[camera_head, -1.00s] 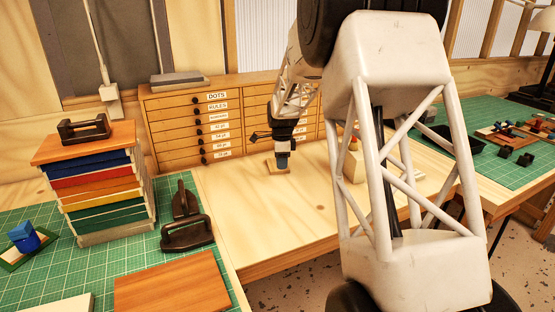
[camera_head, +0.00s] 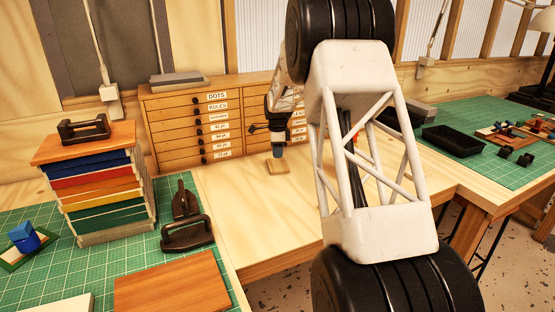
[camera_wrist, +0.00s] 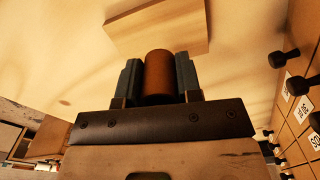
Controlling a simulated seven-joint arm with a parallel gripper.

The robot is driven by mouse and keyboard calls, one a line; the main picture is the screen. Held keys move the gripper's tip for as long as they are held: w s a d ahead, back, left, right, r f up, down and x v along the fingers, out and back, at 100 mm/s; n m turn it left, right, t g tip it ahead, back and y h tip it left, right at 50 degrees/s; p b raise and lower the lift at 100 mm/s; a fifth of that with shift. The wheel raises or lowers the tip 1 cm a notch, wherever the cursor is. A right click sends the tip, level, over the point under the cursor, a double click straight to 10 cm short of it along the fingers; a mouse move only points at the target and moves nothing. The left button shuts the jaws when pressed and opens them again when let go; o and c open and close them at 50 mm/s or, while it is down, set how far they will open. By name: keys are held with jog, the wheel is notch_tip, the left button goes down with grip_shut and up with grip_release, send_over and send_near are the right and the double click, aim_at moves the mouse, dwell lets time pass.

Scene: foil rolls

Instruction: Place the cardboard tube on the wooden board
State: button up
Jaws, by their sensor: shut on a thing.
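The cardboard tube (camera_wrist: 159,75) is a brown cylinder between the two dark fingers of my gripper (camera_wrist: 159,72) in the wrist view. My gripper is shut on it. The pale wooden board (camera_wrist: 155,24) lies on the bench just beyond the tube in that view. In the head view the board (camera_head: 278,167) is a small block on the light bench top, with my gripper (camera_head: 279,152) just above it. The tube cannot be made out clearly in the head view. Whether it touches the board I cannot tell.
A drawer cabinet (camera_head: 205,125) stands behind the board. Dark clamp-like tools (camera_head: 187,225), a layered stack (camera_head: 100,195) and a reddish-brown panel (camera_head: 172,284) are at left. A black tray (camera_head: 453,140) is at right. The bench in front of the board is clear.

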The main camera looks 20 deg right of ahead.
aim_at(277, 164)
jog(key=shift+f, duration=1.75)
jog(key=shift+f, duration=0.2)
jog(key=o, duration=0.9)
jog(key=shift+r, duration=0.1)
notch_tip(277, 164, up, 12)
jog(key=shift+r, duration=0.15)
